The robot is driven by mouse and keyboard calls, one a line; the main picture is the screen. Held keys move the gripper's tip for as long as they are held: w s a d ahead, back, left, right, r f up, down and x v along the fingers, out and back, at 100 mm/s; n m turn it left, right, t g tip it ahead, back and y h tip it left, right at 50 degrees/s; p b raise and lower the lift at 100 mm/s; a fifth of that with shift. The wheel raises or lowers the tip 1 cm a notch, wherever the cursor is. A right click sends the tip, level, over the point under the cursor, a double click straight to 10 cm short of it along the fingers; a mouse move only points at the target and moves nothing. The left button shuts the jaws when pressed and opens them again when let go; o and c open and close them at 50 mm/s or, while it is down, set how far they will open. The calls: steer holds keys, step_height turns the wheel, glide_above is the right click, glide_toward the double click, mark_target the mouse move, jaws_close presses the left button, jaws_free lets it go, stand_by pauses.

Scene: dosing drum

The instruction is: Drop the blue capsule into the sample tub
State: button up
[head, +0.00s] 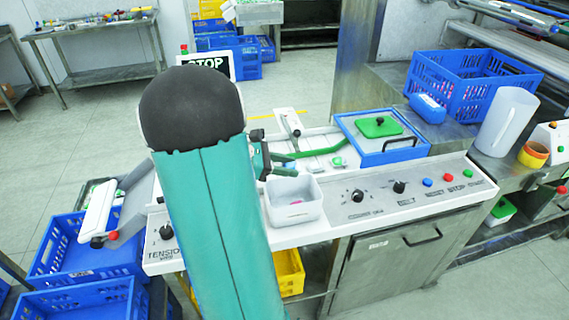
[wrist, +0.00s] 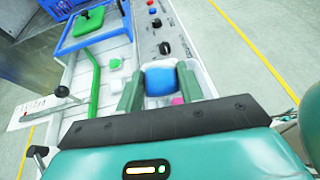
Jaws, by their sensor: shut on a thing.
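My gripper (wrist: 158,74) is shut on the blue capsule (wrist: 160,82), which has a white lower part and sits between the two green fingers in the wrist view. The sample tub is a white, open box (head: 293,213) on the front of the machine panel in the head view. A small pink thing lies in it. In the wrist view the tub's pale wall (wrist: 206,82) shows behind the fingers, and the capsule appears over the opening. Its height above the tub is unclear. In the head view my arm hides the capsule and most of my gripper.
A blue-framed tray with a green lid (head: 378,128) stands behind the panel. Knobs and coloured buttons (head: 427,182) line the panel right of the tub. A blue crate (head: 470,80) and a clear white cylinder (head: 507,122) stand at the right.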

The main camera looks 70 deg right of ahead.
mark_target(289, 180)
steer(key=shift+s+d+f, duration=0.1)
steer(key=shift+s+f, duration=0.15)
steer(key=shift+f, duration=1.15)
steer(key=shift+s+d+f, duration=0.1)
steer(key=shift+s+f, duration=0.1)
steer(key=shift+f, duration=1.15)
steer(key=o, duration=1)
steer(key=shift+w+a, duration=0.1)
steer(key=v, duration=1.3)
steer(key=shift+w+a+r, duration=0.1)
steer(key=shift+w+r, duration=0.15)
